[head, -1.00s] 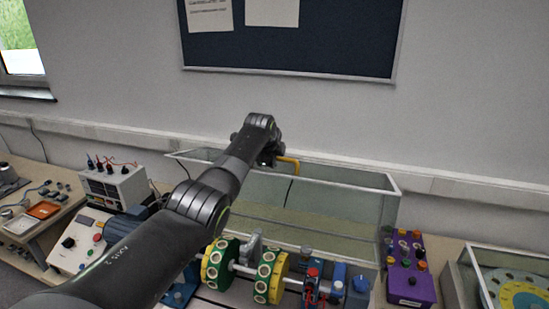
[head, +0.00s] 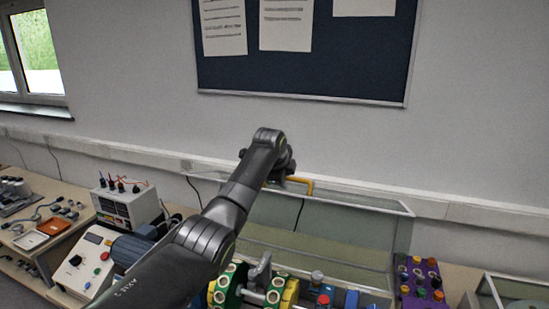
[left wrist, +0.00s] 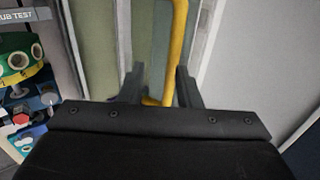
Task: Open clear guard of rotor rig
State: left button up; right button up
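The clear guard (head: 345,232) of the rotor rig stands tipped up behind the rotor, near the wall. Its yellow handle (head: 299,183) is on the upper edge and also shows in the left wrist view (left wrist: 178,45). The green and yellow rotor discs (head: 232,286) are uncovered in front, cut by the lower picture edge. My left gripper (head: 286,180) is at the handle. In the left wrist view its two fingers (left wrist: 158,88) stand apart with the handle between them, and a gap shows beside the bar. My right gripper is out of view.
A white power supply (head: 127,205) and a control panel (head: 88,262) are on the left. The wall and a dark notice board (head: 300,65) rise behind the guard.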

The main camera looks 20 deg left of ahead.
pick_arm(q)
jog(key=b+v, duration=0.6)
jog(key=v, duration=0.8)
jog(key=shift+s+r, duration=0.2)
jog(key=shift+f, duration=0.1)
